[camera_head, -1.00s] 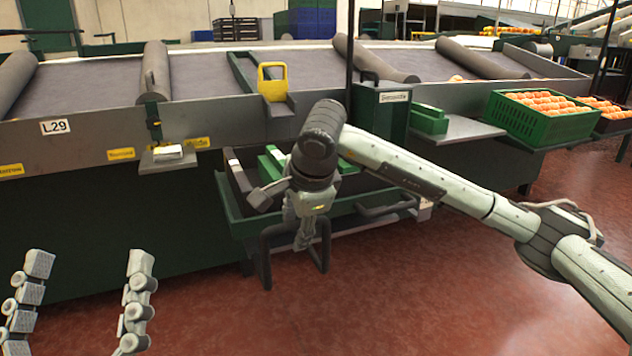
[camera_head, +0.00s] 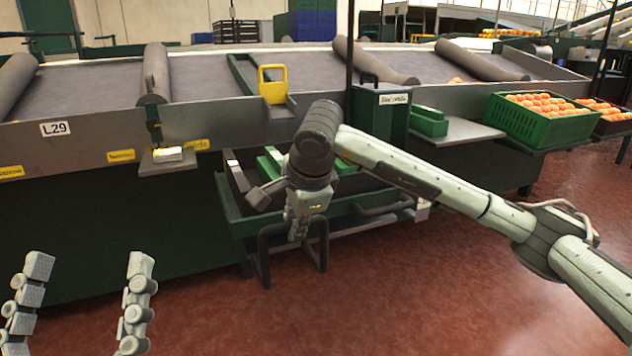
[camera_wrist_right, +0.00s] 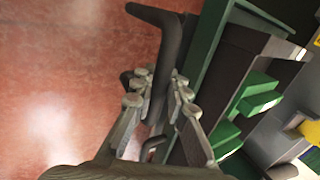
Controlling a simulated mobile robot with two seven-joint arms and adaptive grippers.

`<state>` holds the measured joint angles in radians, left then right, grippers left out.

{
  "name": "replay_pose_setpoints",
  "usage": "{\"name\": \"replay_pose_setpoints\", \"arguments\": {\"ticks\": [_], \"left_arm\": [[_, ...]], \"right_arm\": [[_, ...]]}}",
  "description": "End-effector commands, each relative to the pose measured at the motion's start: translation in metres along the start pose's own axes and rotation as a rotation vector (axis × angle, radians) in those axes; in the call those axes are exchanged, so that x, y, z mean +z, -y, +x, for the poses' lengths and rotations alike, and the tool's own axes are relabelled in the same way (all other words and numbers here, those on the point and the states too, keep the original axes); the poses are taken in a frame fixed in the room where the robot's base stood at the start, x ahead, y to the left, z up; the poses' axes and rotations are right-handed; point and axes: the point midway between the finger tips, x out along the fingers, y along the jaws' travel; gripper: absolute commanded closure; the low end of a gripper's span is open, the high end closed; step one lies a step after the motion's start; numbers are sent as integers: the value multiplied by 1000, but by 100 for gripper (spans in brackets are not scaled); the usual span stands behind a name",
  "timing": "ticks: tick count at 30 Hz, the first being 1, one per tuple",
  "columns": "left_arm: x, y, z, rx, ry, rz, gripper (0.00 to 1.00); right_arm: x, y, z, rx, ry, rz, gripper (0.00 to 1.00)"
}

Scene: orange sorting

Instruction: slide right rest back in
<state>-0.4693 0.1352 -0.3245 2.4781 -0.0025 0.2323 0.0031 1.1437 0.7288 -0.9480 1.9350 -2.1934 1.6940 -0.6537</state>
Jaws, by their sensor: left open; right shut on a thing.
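The right rest is a green pull-out frame (camera_head: 236,226) below the grey belt table, still sticking out over the floor. A dark bent-tube handle (camera_head: 264,262) hangs at its front. My right gripper (camera_head: 297,234) is at this handle, partly hidden behind its own wrist in the head view. In the right wrist view its fingers (camera_wrist_right: 162,95) are shut on the dark handle bar (camera_wrist_right: 170,42), beside the green rest edge (camera_wrist_right: 208,45). My left gripper (camera_head: 90,264) is open and empty at the lower left, away from the rest.
A dark crate (camera_head: 236,178) with green pieces inside sits on the rest. A yellow-handled part (camera_head: 273,86) and a small shelf (camera_head: 168,160) are on the table side. A green crate of oranges (camera_head: 540,122) stands at right. The red floor in front is clear.

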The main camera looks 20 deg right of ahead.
Motion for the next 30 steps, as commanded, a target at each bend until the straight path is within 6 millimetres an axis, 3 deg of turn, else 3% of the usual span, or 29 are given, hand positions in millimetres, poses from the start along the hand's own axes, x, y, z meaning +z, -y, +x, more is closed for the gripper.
{"name": "replay_pose_setpoints", "arguments": {"ticks": [30], "left_arm": [[3,0,-2,0,1,0,20]], "right_arm": [[-1,47,24,-4,-1,1,100]]}}
